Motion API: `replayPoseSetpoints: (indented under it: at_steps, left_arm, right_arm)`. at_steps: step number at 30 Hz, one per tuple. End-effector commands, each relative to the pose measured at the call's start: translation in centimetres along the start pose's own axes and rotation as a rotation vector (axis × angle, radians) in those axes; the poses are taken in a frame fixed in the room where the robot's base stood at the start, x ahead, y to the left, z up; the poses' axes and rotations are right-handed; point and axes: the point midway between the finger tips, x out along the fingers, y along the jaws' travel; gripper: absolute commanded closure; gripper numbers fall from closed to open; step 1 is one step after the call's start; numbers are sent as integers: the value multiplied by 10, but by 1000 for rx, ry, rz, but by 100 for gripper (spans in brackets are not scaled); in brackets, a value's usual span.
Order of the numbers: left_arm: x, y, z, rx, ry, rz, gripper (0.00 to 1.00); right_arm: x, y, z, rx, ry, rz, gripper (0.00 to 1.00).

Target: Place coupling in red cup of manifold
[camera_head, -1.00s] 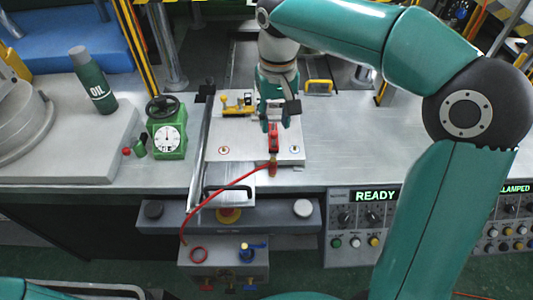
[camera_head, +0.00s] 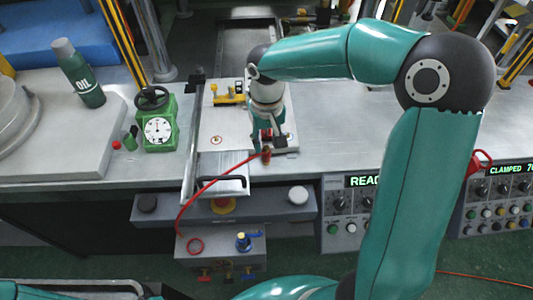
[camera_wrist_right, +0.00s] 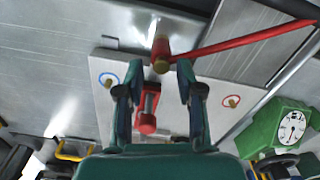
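The coupling (camera_head: 266,152) is the red and brass end of a red hose, at the front edge of the plate on the bench. It also shows in the right wrist view (camera_wrist_right: 161,58). My right gripper (camera_head: 268,142) is low over the plate beside it. In the right wrist view its two fingers (camera_wrist_right: 158,75) are spread, with the coupling just beyond and between the tips. A red fitting on the plate (camera_wrist_right: 149,108) shows between the fingers. The manifold (camera_head: 222,252) is below the bench front, with a red ring-shaped cup (camera_head: 195,246) on its left. My left gripper is out of view.
The red hose (camera_head: 197,187) curves down from the coupling towards the manifold. A blue valve (camera_head: 243,241) stands on the manifold's right. A green gauge (camera_head: 158,129) and oil bottle (camera_head: 81,75) are to the left. The bench right of the plate is clear.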

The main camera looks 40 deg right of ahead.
Motion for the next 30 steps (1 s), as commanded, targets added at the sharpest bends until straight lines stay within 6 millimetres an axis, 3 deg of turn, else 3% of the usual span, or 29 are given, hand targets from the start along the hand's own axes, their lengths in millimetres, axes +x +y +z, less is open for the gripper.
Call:
replayPoseSetpoints:
  at_steps: [7,16,23,30]
  left_arm:
    - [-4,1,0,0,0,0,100]
    - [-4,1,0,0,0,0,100]
    - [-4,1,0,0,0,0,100]
    - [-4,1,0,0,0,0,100]
  right_arm:
    - [34,-2,4,0,-4,1,63]
    - [40,-2,3,1,-1,0,63]
    - [40,-2,3,0,0,0,100]
    - [40,-2,3,0,0,-1,100]
